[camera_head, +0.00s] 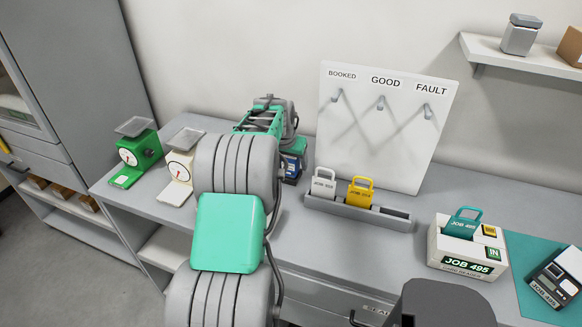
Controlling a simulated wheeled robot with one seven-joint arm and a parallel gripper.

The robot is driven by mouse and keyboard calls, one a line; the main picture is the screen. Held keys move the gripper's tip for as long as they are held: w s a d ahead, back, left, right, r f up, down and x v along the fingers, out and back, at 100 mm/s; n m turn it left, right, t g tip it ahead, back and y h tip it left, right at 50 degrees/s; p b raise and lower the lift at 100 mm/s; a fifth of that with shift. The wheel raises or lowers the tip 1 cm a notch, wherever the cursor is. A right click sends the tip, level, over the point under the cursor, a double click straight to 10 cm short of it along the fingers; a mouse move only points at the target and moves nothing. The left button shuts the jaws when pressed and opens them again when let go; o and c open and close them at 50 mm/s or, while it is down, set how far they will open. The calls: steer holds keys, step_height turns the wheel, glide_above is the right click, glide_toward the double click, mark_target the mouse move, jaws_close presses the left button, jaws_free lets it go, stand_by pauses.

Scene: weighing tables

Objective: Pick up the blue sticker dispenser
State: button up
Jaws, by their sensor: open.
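The blue sticker dispenser (291,170) stands on the grey table, just right of my arm and left of the grey rack. Only part of it shows, dark blue with a pale label, and my arm hides the rest. My gripper (290,149) is at the far end of the arm, close above and beside the dispenser. Its fingertips are mostly hidden, and I cannot tell whether they touch the dispenser. My gripper is open.
A green scale (135,159) and a white scale (177,176) stand left. The rack (352,212) holds white and yellow tags below a hook board (372,167). A JOB 495 box (452,250) and a device (556,284) on a teal mat (518,258) are right.

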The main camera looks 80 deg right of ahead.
steer(key=shift+c, duration=0.4)
jaws_close()
